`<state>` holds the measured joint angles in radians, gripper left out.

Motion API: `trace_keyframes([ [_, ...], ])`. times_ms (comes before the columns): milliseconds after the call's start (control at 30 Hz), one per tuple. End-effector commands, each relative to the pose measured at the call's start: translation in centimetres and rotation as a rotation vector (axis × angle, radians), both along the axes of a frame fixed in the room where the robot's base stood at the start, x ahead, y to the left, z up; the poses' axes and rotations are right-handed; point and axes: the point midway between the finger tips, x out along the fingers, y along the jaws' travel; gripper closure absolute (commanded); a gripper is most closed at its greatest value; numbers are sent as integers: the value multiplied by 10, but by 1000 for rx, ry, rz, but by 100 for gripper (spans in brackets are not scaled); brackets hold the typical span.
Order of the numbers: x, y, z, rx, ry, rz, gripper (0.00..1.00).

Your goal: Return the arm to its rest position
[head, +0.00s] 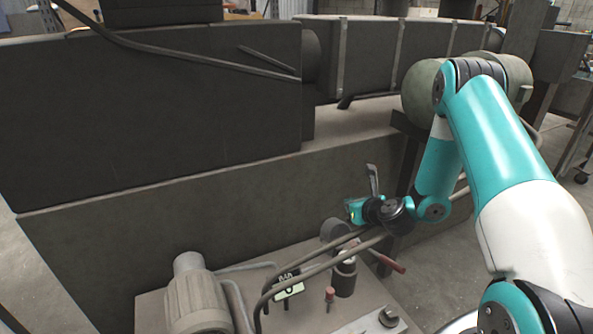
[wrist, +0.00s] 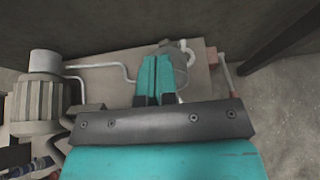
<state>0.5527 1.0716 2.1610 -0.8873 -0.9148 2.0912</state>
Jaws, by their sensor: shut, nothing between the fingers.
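My gripper (wrist: 156,76) shows in the wrist view as two teal fingers side by side, closed together with nothing between them. In the head view my arm comes in from the right and bends down, and the wrist end with its teal part (head: 356,211) hangs above the machine base (head: 360,322). The fingertips cannot be made out clearly in the head view.
A motor (head: 193,297) stands on the base at left, with pipes beside it. A red-handled lever (head: 388,262) and a digital gauge (head: 288,287) are below my wrist. A large dark machine body (head: 150,120) stands behind. Open concrete floor (wrist: 275,120) lies at right.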

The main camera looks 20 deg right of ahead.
Motion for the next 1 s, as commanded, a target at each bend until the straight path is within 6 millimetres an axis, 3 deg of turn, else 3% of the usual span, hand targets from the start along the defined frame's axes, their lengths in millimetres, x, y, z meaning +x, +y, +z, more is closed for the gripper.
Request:
trace_keyframes([
  [167,2,6,6,-16,0,27,100],
  [267,8,28,32,-104,-2,155,100],
  [367,11,74,78,-284,-11,411,100],
  [467,-2,133,133,-534,-48,753,100],
  [567,-32,188,184,-805,-122,1112,100],
  [700,-98,248,248,-1179,-289,1606,100],
  [833,-172,277,295,-1492,-511,2032,100],
  [1000,-255,282,334,-1765,-824,2456,100],
])
